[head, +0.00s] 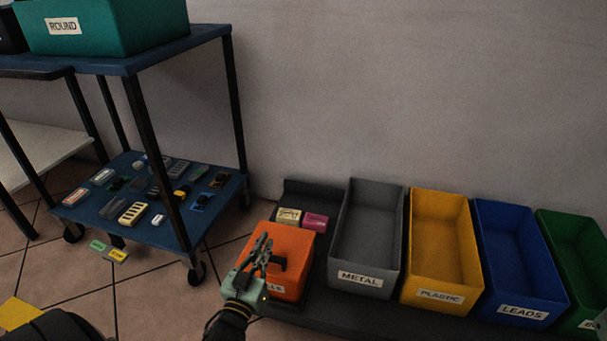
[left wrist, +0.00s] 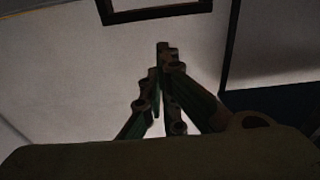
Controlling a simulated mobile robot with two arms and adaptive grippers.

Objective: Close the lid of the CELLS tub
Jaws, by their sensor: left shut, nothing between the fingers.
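The CELLS tub (head: 292,291) is orange and stands at the left end of the row of tubs; its label is partly hidden by my left gripper, with only the last letters showing. An orange lid (head: 291,240) with a dark handle (head: 278,264) appears to lie flat over its top; whether it is fully seated I cannot tell. My left gripper (head: 264,240) is shut and empty, in front of the lid beside the handle. Contact with the lid cannot be told. The left wrist view shows its closed fingers (left wrist: 163,50) against a pale wall.
Right of the tub stand the grey METAL (head: 361,281), yellow PLASTIC (head: 440,297) and blue LEADS (head: 523,311) tubs, then a green one. A tan block (head: 288,216) and a pink block (head: 316,221) lie behind the lid. A blue cart (head: 185,237) with small items stands left.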

